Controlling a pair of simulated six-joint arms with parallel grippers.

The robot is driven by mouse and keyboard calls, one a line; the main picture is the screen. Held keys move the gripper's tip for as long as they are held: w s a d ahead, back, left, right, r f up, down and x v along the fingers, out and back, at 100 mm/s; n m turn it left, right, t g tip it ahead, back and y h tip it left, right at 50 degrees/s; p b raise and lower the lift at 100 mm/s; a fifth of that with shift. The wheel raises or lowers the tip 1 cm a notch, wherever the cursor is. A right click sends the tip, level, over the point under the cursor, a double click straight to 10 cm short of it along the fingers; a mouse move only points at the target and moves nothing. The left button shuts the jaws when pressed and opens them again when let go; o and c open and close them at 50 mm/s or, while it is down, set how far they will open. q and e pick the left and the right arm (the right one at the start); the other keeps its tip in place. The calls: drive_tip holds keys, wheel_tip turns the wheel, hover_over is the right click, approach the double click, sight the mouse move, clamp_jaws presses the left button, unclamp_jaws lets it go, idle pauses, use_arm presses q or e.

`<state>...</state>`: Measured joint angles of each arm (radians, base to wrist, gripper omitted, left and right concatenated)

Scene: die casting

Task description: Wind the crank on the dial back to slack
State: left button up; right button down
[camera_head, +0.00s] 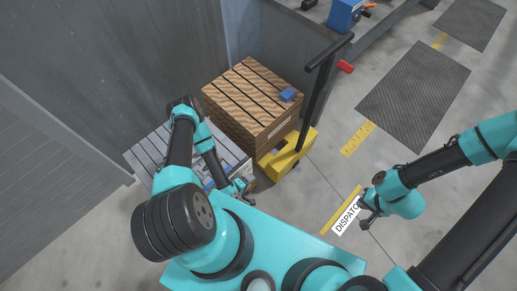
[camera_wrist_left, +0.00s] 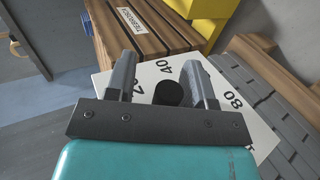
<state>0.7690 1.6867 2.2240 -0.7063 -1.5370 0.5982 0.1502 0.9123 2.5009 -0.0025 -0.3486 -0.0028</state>
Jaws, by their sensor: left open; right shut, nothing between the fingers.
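A black round knob (camera_wrist_left: 168,94), likely the crank's handle, stands over the dial. My left gripper (camera_wrist_left: 160,70) is open, with one finger on each side of the knob in that view; I cannot tell whether either touches it. In the head view my left gripper (camera_head: 241,187) is low beside the grey slatted pallet, and the dial is hard to make out there. My right gripper (camera_head: 369,207) is shut and empty above the floor.
A wooden slatted crate (camera_head: 249,99) with a small blue object (camera_head: 288,95) on top stands behind my left gripper. A yellow truck (camera_head: 287,156) with a black handle (camera_head: 316,92) is beside it. A grey slatted pallet (camera_head: 150,153) lies left. Floor around the dispatch sign (camera_head: 346,213) is clear.

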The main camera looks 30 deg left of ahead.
use_arm(q)
drive_tip(key=w+f+g+y, duration=0.1)
drive_tip(key=g, duration=0.2)
drive_tip(key=w+f+g+y, duration=0.1)
drive_tip(key=g, duration=0.3)
drive_tip(key=w+d+f+g+y, duration=0.1)
drive_tip(key=g, duration=0.3)
drive_tip(key=shift+f+y, duration=0.35)
drive_tip(key=shift+y, duration=0.05)
idle(0.4)
drive_tip(key=shift+f+g+y, duration=0.3)
drive_tip(key=shift+f+g, duration=0.05)
drive_tip(key=shift+g, duration=0.45)
